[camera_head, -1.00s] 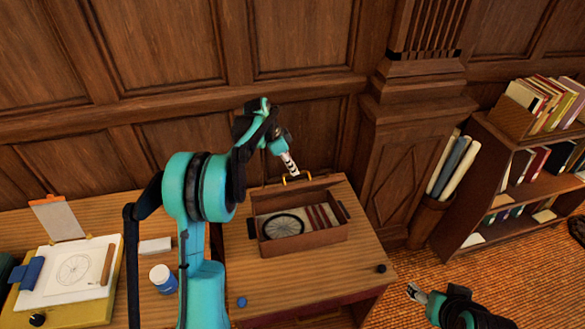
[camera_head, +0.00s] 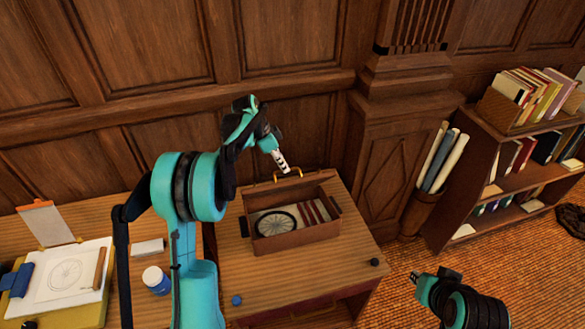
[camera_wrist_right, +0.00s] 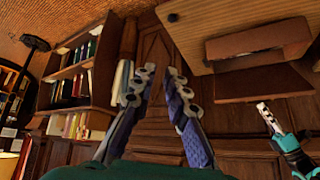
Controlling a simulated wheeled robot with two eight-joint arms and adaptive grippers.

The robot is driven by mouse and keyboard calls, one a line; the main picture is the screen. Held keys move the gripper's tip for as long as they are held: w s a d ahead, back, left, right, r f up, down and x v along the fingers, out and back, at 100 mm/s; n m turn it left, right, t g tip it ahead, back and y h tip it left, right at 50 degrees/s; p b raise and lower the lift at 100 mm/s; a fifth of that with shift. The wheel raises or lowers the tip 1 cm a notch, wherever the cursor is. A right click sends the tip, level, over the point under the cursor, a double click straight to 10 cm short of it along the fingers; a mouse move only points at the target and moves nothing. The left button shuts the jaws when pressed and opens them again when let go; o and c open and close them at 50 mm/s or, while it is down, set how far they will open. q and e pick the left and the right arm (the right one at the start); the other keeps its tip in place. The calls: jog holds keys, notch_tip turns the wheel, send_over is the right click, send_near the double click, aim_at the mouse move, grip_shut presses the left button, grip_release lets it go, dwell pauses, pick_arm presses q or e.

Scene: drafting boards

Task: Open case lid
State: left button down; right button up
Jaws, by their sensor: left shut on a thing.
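The wooden case (camera_head: 300,234) sits on the desk, its interior showing a spoked wheel shape and reddish-brown strips. Its lid (camera_wrist_right: 255,84) stands swung back on the wall side, seen as a brown panel in the right wrist view. A brass handle (camera_head: 291,175) shows at the case's far side in the head view. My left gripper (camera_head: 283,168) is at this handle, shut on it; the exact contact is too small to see. My right gripper (camera_wrist_right: 159,72) is open and empty, away from the case; in the head view it is right of the desk (camera_head: 417,276).
A dark knob (camera_head: 374,262) and a blue knob (camera_head: 237,300) are on the desk. A white jar (camera_head: 156,280) and a drawing board (camera_head: 62,280) are at left. The panelled wall stands close behind the case. A bookshelf (camera_head: 520,175) and rolled papers (camera_head: 443,160) are at right.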

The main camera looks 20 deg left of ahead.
pick_arm(q)
jog(key=shift+a+f, duration=0.1)
jog(key=shift+a, duration=0.05)
pick_arm(e)
jog(key=w+a+m, duration=0.2)
jog(key=w+a+r+m+y, duration=0.1)
jog(key=w+a, duration=0.1)
jog(key=w, duration=0.1)
jog(key=w+a+r+m+y, duration=0.1)
jog(key=w+a+m, duration=0.1)
jog(key=shift+w+m, duration=0.15)
jog(key=shift+m, duration=0.15)
grip_shut()
jog(key=w+a+m+t+y, duration=0.1)
jog(key=w+a+m+y, duration=0.1)
jog(key=w+a+m, duration=0.55)
jog(key=m+y, duration=0.4)
jog(key=m, duration=0.9)
send_near(301, 176)
notch_tip(301, 176, up, 3)
jog(key=s+d, duration=0.1)
jog(key=x, duration=1)
jog(key=shift+a, duration=0.1)
jog(key=shift+r, duration=0.1)
jog(key=shift+w+a+r, duration=0.3)
jog(key=shift+w+a, duration=0.05)
jog(key=shift+w, duration=0.2)
